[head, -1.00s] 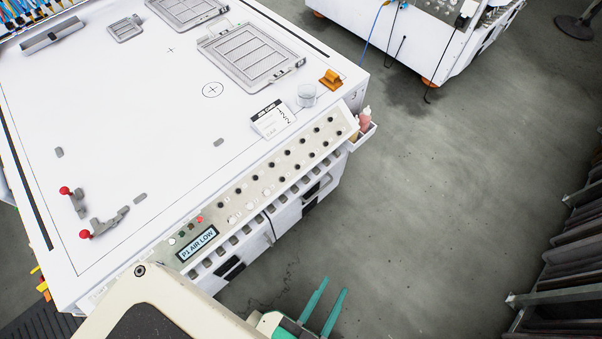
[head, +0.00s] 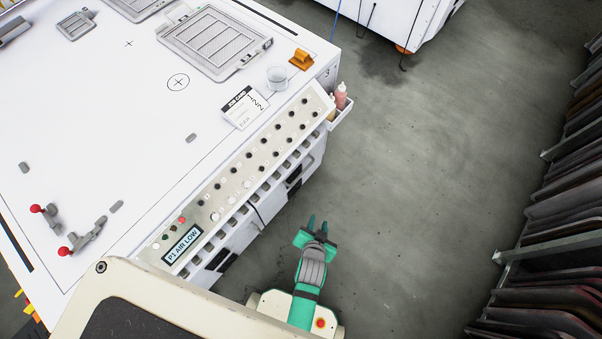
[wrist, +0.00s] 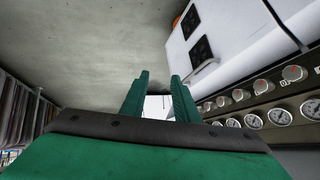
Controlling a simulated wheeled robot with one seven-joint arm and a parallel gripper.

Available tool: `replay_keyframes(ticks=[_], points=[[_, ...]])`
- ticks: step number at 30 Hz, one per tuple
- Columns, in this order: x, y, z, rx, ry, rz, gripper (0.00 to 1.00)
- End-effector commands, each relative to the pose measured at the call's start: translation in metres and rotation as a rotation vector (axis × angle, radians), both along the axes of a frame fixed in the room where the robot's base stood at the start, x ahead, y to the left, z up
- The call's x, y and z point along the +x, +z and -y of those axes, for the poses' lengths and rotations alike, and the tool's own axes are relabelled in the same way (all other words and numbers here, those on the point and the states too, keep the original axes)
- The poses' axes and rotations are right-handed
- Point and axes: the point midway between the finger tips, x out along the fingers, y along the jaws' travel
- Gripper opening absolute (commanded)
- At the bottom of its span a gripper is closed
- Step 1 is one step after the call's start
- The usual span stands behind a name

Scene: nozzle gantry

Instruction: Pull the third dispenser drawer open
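The white machine (head: 60,120) fills the left of the head view. Its sloped front panel (head: 235,180) carries knobs, buttons and a screen reading "P1 AIR LOW". Below it runs a row of small grey tabs (head: 256,191), and the front face has dark recesses (head: 294,176). I cannot tell which part is the third dispenser drawer; no drawer visibly stands out. My green gripper (head: 318,225) is open and empty, over the floor just off the machine's front. In the wrist view its fingers (wrist: 158,92) are apart, with a white face and bar handle (wrist: 205,70) beyond, to the right.
Gauges (wrist: 282,115) line the wrist view's right side. A bottle caddy (head: 341,110) juts from the machine's far corner. A rack of dark panels (head: 545,220) stands at the right, and another white machine (head: 400,18) at the back. The grey floor (head: 425,160) between is clear.

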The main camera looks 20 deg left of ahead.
Motion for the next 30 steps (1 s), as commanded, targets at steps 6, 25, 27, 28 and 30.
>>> replay_keyframes(ticks=[6,25,27,28,30], points=[[0.061,-0.038,-0.024,0.056,-0.023,-0.179,0.28],[0.180,-0.018,-0.111,0.121,-0.071,-0.664,0.28],[0.184,-0.013,-0.115,0.121,-0.073,-0.687,0.28],[0.185,-0.012,-0.117,0.120,-0.074,-0.694,0.28],[0.186,-0.011,-0.119,0.120,-0.075,-0.704,0.28]])
